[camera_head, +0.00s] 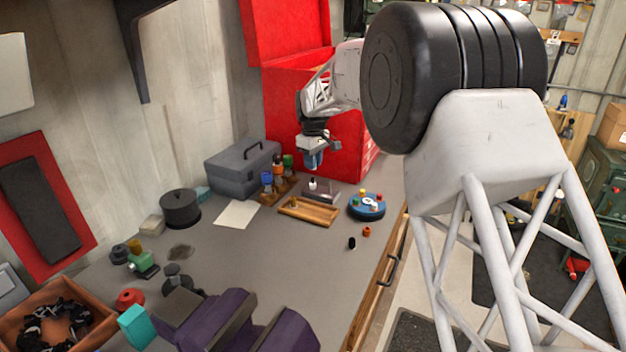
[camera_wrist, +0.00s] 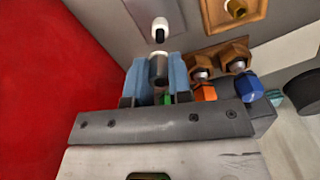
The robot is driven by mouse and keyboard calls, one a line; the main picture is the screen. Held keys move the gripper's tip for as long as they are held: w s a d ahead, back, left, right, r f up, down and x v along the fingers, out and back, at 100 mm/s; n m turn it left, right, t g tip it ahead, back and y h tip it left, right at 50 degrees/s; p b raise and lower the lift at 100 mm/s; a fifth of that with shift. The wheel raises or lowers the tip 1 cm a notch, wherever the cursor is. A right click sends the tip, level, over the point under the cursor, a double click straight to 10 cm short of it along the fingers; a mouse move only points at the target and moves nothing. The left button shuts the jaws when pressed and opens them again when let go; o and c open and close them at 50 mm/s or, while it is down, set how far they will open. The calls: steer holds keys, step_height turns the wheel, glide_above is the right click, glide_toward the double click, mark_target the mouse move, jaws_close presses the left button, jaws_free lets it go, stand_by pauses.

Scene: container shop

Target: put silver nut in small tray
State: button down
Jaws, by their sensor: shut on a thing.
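My gripper (camera_head: 313,160) hangs above the back of the bench, in front of the red cabinet. In the wrist view its two blue fingers (camera_wrist: 159,76) are shut on a small grey, metallic cylindrical piece, seemingly the silver nut (camera_wrist: 158,67). The fingers partly hide its sides. A small wooden tray (camera_head: 322,214) with a brass-coloured piece in it lies on the bench; its corner shows in the wrist view (camera_wrist: 215,13). A grey tray or plate (camera_head: 328,195) lies just behind it, with a white-and-black piece on it.
A brown rack (camera_head: 284,188) with orange, blue and green-topped items stands close by my gripper. A grey toolbox (camera_head: 240,170) is to the left and the red cabinet (camera_head: 290,110) behind. A blue round holder (camera_head: 362,212) is right of the wooden tray. The bench's middle is mostly clear.

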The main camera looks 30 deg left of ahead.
steer(key=shift+r, duration=0.3)
steer(key=shift+s+d, duration=0.1)
